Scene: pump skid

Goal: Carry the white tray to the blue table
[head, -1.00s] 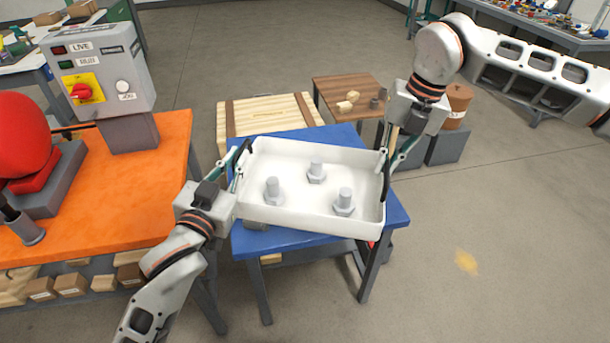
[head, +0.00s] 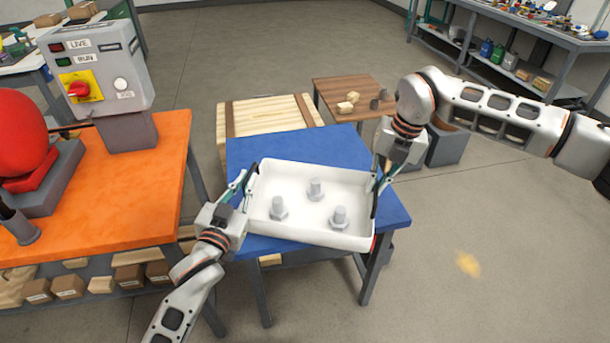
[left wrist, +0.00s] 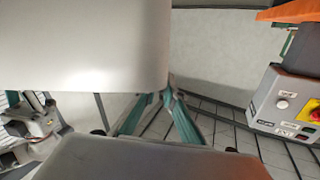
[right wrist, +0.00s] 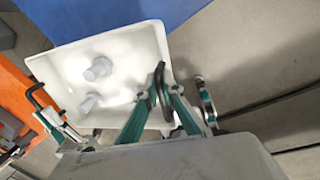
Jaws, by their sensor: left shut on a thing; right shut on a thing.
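The white tray (head: 318,234) is over the near part of the blue table (head: 300,148) and looks about level. I cannot tell whether its underside touches the top. In the left wrist view the tray's pale side (left wrist: 85,45) fills the upper left. The right wrist view shows the tray's inside (right wrist: 120,112), two bolts and the blue tabletop (right wrist: 100,15) beyond.
An orange bench (head: 110,200) with a switch box (head: 105,70) stands close on the left. A wooden crate (head: 270,112) and a small brown table (head: 345,92) stand behind the blue table. The floor (head: 500,230) to the right is clear.

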